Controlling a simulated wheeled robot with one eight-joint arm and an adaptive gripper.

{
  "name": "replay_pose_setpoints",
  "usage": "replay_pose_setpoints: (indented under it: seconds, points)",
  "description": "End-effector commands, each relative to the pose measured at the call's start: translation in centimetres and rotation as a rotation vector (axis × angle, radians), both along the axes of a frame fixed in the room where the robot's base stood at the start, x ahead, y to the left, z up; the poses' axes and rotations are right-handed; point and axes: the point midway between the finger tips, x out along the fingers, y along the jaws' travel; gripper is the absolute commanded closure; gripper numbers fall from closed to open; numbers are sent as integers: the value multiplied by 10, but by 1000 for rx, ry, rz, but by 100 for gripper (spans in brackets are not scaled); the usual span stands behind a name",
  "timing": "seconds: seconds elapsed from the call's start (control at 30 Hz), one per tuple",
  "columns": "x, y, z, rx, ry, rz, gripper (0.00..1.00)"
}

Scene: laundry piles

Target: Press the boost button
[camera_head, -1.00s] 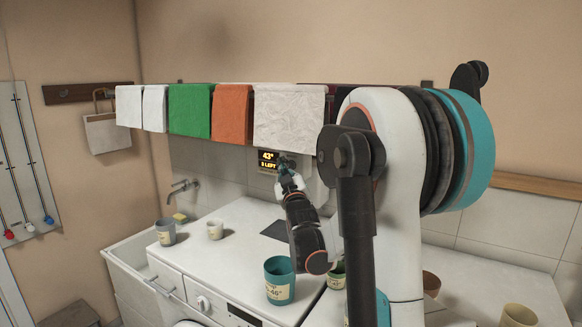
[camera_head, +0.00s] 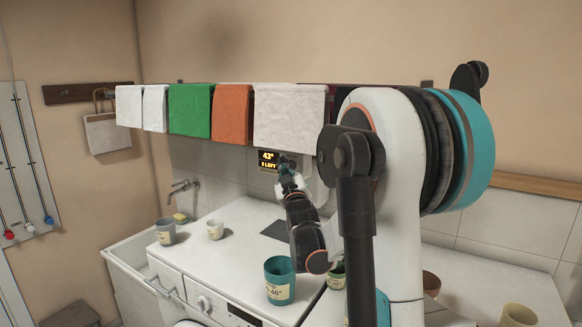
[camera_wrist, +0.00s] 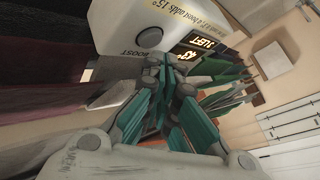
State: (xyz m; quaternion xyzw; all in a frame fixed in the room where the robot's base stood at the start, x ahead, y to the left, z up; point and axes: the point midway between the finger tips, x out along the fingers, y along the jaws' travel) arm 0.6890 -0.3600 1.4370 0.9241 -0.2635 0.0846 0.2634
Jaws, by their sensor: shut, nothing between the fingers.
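The boost button is a round grey disc (camera_wrist: 148,38) on a white wall unit (camera_wrist: 112,22) in the wrist view, beside the word BOOST. My gripper (camera_wrist: 166,64) is shut and empty, its fingertips close below the button in that view; I cannot tell whether they touch the unit. In the head view my gripper (camera_head: 287,164) is at the wall, just right of the dark display (camera_head: 268,160), which reads 43° with a smaller line ending in LEFT. The button is hidden there behind my gripper and arm. Print on the unit says a boost adds 15°.
A white patterned towel (camera_head: 288,115) hangs just above my gripper, with orange (camera_head: 232,113) and green (camera_head: 190,110) ones to its left. A teal cup (camera_head: 279,285) stands on the white washer top (camera_head: 225,250) below my arm. A tap (camera_head: 182,189) is at left.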

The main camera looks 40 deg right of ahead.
Motion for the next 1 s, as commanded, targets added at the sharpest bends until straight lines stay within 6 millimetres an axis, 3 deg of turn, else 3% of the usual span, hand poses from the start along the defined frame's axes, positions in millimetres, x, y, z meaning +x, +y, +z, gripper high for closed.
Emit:
replay_pose_setpoints:
  seconds: [1.0]
  points:
    - [4, -11, 0, 1, 0, 0, 100]
